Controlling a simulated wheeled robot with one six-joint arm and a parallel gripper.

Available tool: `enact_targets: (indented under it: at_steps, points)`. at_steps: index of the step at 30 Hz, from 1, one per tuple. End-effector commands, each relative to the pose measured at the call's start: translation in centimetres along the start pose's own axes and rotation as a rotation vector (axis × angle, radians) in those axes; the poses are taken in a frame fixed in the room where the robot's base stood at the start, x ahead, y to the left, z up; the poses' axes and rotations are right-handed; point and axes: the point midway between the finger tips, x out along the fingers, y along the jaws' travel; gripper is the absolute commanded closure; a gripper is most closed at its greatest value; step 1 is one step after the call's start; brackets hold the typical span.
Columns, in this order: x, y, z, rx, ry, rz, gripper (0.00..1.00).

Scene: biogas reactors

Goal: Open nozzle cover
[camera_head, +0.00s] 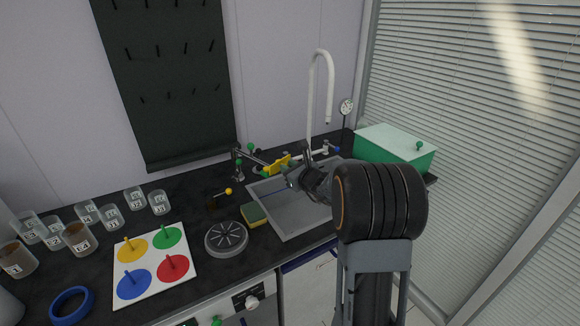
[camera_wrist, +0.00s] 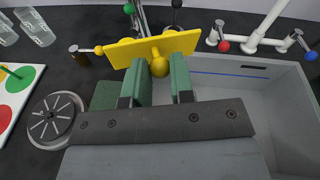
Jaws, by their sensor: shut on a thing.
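A flat yellow plate with a round yellow knob (camera_wrist: 159,68), which I take to be the nozzle cover, stands at the far side of the sink. In the head view the yellow plate (camera_head: 277,164) shows at the sink's back left edge. My gripper (camera_wrist: 161,76) has its green fingers on either side of the knob, shut on it. The plate is tilted slightly, its right end higher in the wrist view. In the head view my gripper (camera_head: 287,175) reaches over the sink from the right. Whatever lies behind the plate is mostly hidden.
The grey sink (camera_head: 290,224) lies below my arm, with a white tap (camera_head: 311,95) behind it. A sponge (camera_head: 254,215), a round grey disc (camera_head: 226,238), a coloured-disc board (camera_head: 118,269) and several beakers stand left. A green box (camera_head: 390,158) stands right.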

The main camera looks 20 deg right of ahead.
Motion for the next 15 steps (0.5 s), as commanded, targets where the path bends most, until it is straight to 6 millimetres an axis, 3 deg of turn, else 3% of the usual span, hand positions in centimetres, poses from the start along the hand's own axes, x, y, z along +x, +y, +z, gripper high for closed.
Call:
enact_targets:
  at_steps: [10,11,15]
  points:
    - [0.05,-0.02,0.16,-0.007,0.028,0.003,1.00]
    - [0.05,-0.02,0.16,-0.007,0.027,0.003,0.76]
    - [0.04,-0.03,0.16,-0.007,0.027,0.003,0.62]
